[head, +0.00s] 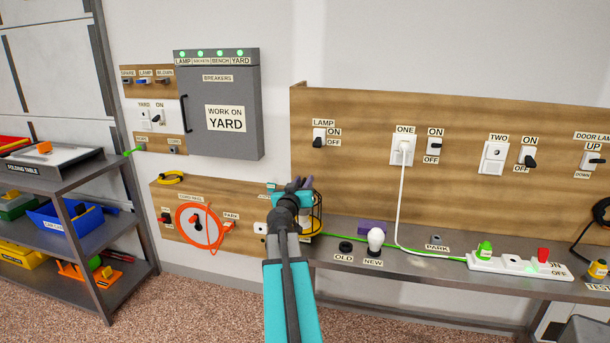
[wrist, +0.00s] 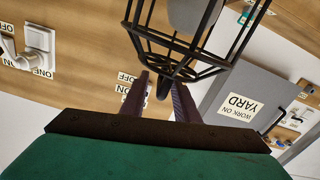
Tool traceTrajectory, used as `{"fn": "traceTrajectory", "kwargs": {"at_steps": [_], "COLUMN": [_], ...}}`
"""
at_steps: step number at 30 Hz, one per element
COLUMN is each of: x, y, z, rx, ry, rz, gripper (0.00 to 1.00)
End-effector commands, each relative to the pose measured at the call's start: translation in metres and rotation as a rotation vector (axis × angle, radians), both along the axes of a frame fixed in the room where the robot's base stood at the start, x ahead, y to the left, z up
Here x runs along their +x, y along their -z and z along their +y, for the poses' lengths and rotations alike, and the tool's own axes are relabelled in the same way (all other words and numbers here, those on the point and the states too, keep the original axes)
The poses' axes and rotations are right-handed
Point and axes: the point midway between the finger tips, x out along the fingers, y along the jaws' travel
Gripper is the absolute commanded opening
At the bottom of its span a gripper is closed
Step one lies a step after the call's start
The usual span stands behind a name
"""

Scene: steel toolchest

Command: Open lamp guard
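The lamp guard (wrist: 190,50) is a black wire cage around a pale grey lamp (wrist: 190,14) at the top of the wrist view. In the head view the guard (head: 318,213) is partly hidden behind my gripper (head: 300,184). It looks closed around the lamp. A dark tab (wrist: 165,86) sticks out from the cage's end. In the wrist view my gripper (wrist: 161,84) is open, with one dark finger on each side of this tab. A gap shows beside the tab; I cannot tell whether either finger touches it.
A bench (head: 415,255) runs right of my arm, with a white bulb (head: 375,239), a black socket (head: 346,247) and a power strip (head: 515,262). A wooden panel (head: 365,185) stands behind. A grey breaker box (head: 218,100) hangs left. A shelf (head: 95,285) stands far left.

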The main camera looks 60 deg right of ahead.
Motion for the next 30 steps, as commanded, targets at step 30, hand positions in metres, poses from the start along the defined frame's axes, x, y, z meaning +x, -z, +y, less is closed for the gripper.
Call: {"fn": "traceTrajectory", "kwargs": {"at_steps": [30], "x": [0.004], "y": [0.000], "z": [-0.041], "rx": [0.001], "ry": [0.001], "rz": [0.000], "gripper": [0.04]}}
